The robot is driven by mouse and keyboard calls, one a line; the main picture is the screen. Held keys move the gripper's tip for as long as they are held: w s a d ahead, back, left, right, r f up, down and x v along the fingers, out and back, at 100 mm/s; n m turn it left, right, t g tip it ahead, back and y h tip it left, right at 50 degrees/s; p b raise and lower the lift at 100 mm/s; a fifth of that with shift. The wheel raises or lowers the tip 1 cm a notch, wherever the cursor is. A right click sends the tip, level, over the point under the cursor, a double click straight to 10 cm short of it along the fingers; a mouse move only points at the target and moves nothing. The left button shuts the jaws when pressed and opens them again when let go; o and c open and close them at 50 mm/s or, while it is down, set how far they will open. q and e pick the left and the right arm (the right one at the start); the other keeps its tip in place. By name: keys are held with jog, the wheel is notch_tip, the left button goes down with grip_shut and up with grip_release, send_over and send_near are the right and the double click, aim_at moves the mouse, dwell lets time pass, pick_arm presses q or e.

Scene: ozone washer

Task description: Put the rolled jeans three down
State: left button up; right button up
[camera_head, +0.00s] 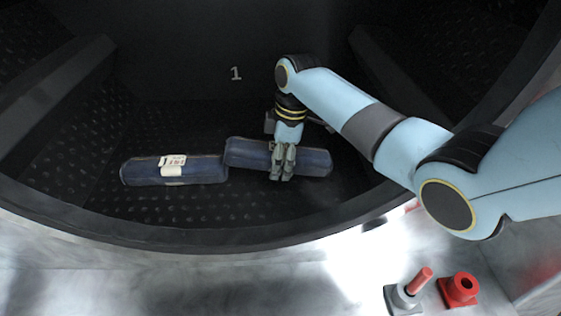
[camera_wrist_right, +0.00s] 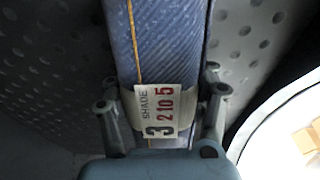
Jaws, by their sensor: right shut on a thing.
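A rolled pair of dark blue jeans (camera_head: 310,162) lies across my right gripper (camera_head: 282,165), inside the dark drum. In the right wrist view the held roll (camera_wrist_right: 165,45) has an orange seam and a paper band with a tag (camera_wrist_right: 162,112) reading "SHADE 3 2 to 5". My right gripper's fingers (camera_wrist_right: 160,105) stand on both sides of the roll at the band and are shut on it. A second rolled jeans (camera_head: 200,172) with a white label lies on the drum floor to the left, its right end close to the held roll. My left gripper is not in view.
The black drum (camera_head: 150,238) has a raised front rim, perforated walls and dark ribs (camera_head: 55,85) at the sides. A "1" (camera_head: 236,73) marks its back wall. Outside, on the pale metal surface, stand a grey fitting with a red peg (camera_head: 405,293) and a red fitting (camera_head: 459,290).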

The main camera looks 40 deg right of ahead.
jog(key=shift+s+f, duration=0.35)
jog(key=shift+f, duration=0.2)
jog(key=o, duration=1.4)
jog(key=shift+w+f, duration=0.1)
jog(key=shift+f, duration=0.05)
jog(key=shift+o, duration=1.1)
jog(key=shift+r, duration=0.2)
jog(key=shift+w, duration=0.1)
jog(key=shift+r, duration=0.2)
jog(key=r, duration=0.3)
jog(key=d+r, duration=0.1)
jog(key=r, duration=0.6)
jog(key=shift+s+d+r, duration=0.25)
jog(key=shift+s, duration=0.1)
jog(key=shift+s+r, duration=0.1)
jog(key=shift+r, duration=0.5)
